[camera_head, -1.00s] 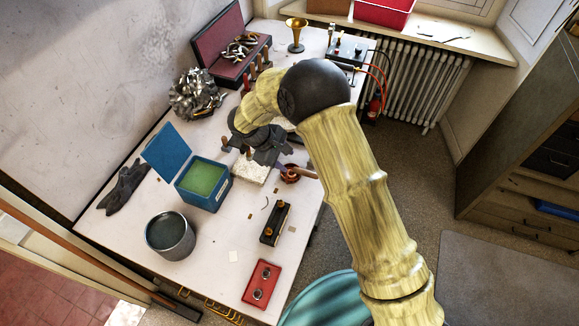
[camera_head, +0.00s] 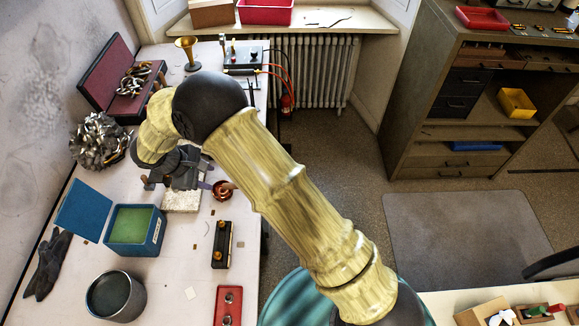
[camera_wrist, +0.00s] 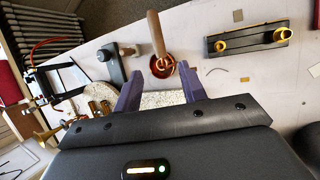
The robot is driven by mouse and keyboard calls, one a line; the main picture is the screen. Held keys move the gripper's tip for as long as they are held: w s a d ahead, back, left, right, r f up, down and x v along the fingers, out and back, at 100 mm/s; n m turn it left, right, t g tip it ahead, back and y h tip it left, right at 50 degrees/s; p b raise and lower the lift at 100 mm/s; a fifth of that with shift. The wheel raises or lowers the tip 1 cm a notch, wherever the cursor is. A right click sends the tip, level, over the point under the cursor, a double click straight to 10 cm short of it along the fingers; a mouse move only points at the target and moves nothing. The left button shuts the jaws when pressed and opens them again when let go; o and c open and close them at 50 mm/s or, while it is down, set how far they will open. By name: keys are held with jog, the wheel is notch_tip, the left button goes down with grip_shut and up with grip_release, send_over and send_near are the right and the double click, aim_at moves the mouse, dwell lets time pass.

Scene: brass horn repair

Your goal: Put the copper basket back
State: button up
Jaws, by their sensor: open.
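The copper basket (camera_head: 221,193) is a small round copper cup with a wooden handle, on the white workbench (camera_head: 180,262) near its right edge. In the wrist view the basket (camera_wrist: 162,66) lies between and just beyond my fingertips, its handle (camera_wrist: 156,34) pointing away from me. My gripper (camera_wrist: 159,72) is open, with its two purple fingers apart and nothing held between them. In the head view my gripper (camera_head: 205,184) is just left of the basket, partly hidden by my arm. A pale speckled block (camera_head: 182,202) sits under my gripper.
A black fixture with brass knobs (camera_head: 221,245) stands in front of the basket. A blue open box (camera_head: 135,230), a grey pot (camera_head: 115,297) and a red tray (camera_head: 228,305) are nearer. A wire bundle (camera_head: 98,140) and brass horn (camera_head: 188,52) stand behind.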

jog(key=s+d+r+m+g+y, duration=0.1)
jog(key=d+r+m, duration=0.35)
jog(key=d, duration=0.55)
jog(key=s+d+r+m+g+y, duration=0.1)
jog(key=d+r+m+y, duration=0.15)
jog(key=d+r, duration=0.45)
jog(key=s+d+r+m, duration=0.1)
jog(key=s+d+m, duration=0.3)
jog(key=d, duration=0.4)
jog(key=s+d+r+m+t+y, duration=0.1)
jog(key=s+d+m, duration=0.4)
jog(key=s+d, duration=0.2)
jog(key=shift+d+t, duration=0.3)
jog(key=shift+d, duration=0.55)
jog(key=shift+f+b, duration=0.45)
jog(key=shift+c, duration=0.5)
